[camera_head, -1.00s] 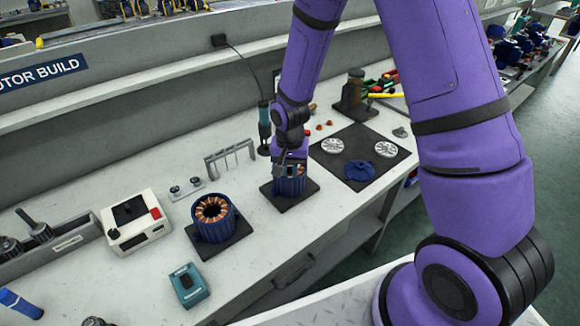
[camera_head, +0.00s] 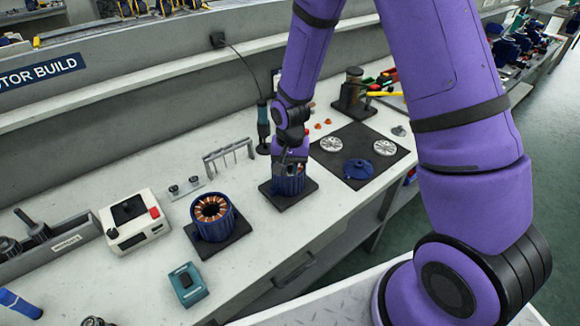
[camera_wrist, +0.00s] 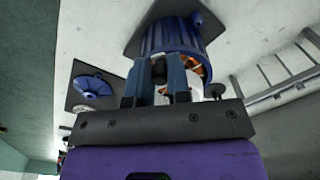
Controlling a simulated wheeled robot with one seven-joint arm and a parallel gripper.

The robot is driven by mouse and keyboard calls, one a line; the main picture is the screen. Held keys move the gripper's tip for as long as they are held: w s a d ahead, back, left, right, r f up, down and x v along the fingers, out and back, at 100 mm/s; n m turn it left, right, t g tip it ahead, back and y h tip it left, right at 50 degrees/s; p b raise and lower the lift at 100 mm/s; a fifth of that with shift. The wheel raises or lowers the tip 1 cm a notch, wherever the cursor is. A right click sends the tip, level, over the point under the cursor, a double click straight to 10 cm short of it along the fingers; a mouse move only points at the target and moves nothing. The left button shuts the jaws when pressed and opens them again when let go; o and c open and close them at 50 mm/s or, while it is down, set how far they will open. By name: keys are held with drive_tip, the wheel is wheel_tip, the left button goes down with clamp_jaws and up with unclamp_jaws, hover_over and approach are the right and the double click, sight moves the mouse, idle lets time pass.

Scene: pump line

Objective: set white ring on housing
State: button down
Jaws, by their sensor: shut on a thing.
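A blue finned housing with copper windings (camera_head: 287,187) stands on a dark square pad under my gripper (camera_head: 289,160). In the wrist view the same housing (camera_wrist: 172,36) is just beyond the fingertips, with copper at its mouth. My gripper (camera_wrist: 159,72) is shut on the white ring (camera_wrist: 194,86), which shows as a pale curved piece beside and behind the fingers. The ring is mostly hidden by the fingers, and I cannot tell whether it touches the housing. A second blue housing with copper windings (camera_head: 212,212) stands on another dark pad to the left.
A dark mat (camera_head: 375,178) at the right holds two pale discs (camera_head: 331,144) and a blue cover (camera_head: 359,169). A dark tool (camera_head: 263,125) stands behind the gripper. Clear bench lies in front.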

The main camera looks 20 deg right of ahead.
drive_tip(key=shift+f, duration=0.25)
idle(0.7)
drive_tip(key=c, duration=0.8)
unclamp_jaws()
drive_tip(key=shift+o, duration=0.2)
drive_tip(key=shift+r, duration=2.5)
